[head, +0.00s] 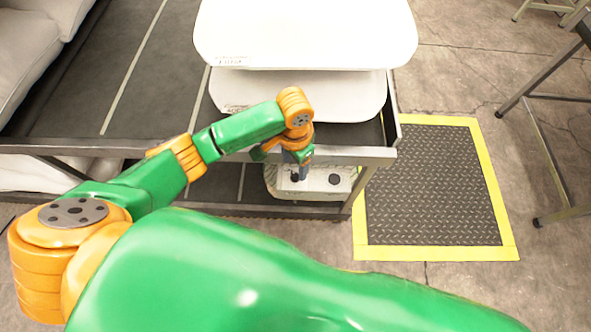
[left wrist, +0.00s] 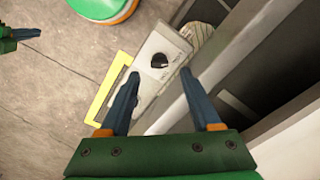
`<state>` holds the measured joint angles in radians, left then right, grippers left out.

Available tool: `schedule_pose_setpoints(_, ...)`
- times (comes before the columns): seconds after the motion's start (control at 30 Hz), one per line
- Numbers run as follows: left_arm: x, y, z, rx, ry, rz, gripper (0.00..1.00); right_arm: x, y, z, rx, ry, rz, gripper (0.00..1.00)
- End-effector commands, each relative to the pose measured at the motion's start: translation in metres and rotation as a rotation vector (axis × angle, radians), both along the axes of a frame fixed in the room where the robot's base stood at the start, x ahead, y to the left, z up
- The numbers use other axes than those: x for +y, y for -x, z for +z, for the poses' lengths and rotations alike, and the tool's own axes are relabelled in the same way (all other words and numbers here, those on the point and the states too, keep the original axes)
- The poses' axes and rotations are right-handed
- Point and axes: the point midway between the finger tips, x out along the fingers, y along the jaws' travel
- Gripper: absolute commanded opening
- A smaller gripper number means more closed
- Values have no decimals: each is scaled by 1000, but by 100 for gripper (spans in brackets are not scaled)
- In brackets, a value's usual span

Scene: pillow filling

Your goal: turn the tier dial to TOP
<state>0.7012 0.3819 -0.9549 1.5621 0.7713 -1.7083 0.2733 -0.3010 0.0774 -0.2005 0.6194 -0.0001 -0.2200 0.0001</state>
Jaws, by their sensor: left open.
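A pale control panel (head: 345,190) hangs under the front edge of the rack, with a dark round knob (head: 334,180) on its face and another dark spot partly behind my gripper. My left gripper (head: 297,168) is in front of the panel, pointing down. In the left wrist view, a black dial (left wrist: 159,61) sits on the panel (left wrist: 160,45), just beyond the open fingertips (left wrist: 160,76) and apart from them. The dial's markings are too small to read. Part of my right gripper (left wrist: 22,36) shows at that view's left edge; its opening is unclear.
A metal rail (head: 350,155) runs just above the panel. A dark floor mat with a yellow border (head: 430,185) lies to the right. A metal-legged table (head: 545,150) stands far right.

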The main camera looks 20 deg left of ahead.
Motion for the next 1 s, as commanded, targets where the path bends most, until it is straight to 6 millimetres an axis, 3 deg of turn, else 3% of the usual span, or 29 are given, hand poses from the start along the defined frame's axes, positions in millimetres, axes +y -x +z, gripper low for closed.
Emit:
schedule_pose_setpoints(0.2, 0, 1, -43, 1, 1, 1, 64, -1, 0, -9, -1, 1, 0, 0)
schedule_pose_setpoints(0.53, 0, 0, -51, -3, 1, 0, 64, -2, -1, -9, -2, 4, 1, 0)
schedule_pose_setpoints(0.77, 0, 0, -51, -2, 2, 0, 2, -2, -1, -9, -2, 4, 1, 0)
schedule_pose_setpoints(1.0, 0, 0, -50, -3, 1, -7, 0, -2, -1, -8, -2, 4, 1, 0)
